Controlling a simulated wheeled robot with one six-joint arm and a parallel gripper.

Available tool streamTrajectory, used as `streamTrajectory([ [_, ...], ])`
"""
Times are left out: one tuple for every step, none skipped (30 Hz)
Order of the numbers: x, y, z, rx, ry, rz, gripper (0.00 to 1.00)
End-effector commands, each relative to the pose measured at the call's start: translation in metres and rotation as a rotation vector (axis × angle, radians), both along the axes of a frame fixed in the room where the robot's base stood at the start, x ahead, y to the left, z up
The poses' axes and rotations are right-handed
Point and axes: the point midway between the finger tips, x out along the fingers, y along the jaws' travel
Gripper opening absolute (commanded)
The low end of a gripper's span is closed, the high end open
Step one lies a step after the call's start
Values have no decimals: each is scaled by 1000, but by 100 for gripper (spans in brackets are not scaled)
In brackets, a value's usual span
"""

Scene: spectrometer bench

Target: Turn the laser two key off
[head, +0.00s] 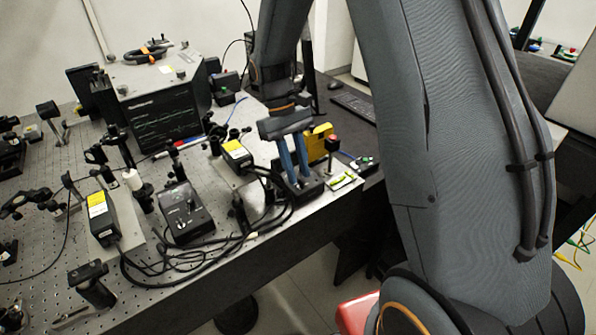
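My gripper (299,179) points down at the right part of the bench, its two blue fingers side by side with a narrow gap between them. Its fingertips reach the top of a dark control box (312,188) near the bench's front edge. No key can be made out there; the fingers cover that part of the box. I cannot tell whether they are shut on anything. A second black control box (187,213) with a small knob or key on top stands further left. No readable label shows which box belongs to laser two.
Two yellow-labelled modules (99,212) (236,150) stand near the boxes, with loose black cables (200,258) between. An oscilloscope-like instrument (165,118) stands behind. My arm hides much of the right side.

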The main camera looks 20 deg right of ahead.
Motion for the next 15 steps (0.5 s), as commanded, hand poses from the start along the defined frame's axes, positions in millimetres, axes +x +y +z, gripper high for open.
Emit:
streamTrajectory([
  [4, 1, 5, 0, -3, 0, 24],
  [6, 2, 9, 1, -5, 0, 24],
  [8, 3, 16, 1, -5, 0, 24],
  [11, 3, 20, 0, -6, 1, 24],
  [12, 4, 25, 1, -4, 1, 24],
  [15, 5, 31, 0, -5, 2, 24],
  [17, 5, 36, 0, -5, 2, 24],
  [18, 6, 40, 1, -6, 2, 24],
  [20, 7, 45, 0, -3, 1, 24],
  [21, 7, 48, 1, -4, 1, 24],
  [23, 7, 52, 1, -4, 1, 24],
  [24, 8, 56, 0, -3, 1, 24],
  [25, 8, 58, 1, -4, 1, 24],
  [25, 8, 60, 0, -3, 1, 24],
  [25, 9, 62, 0, -2, 1, 24],
])
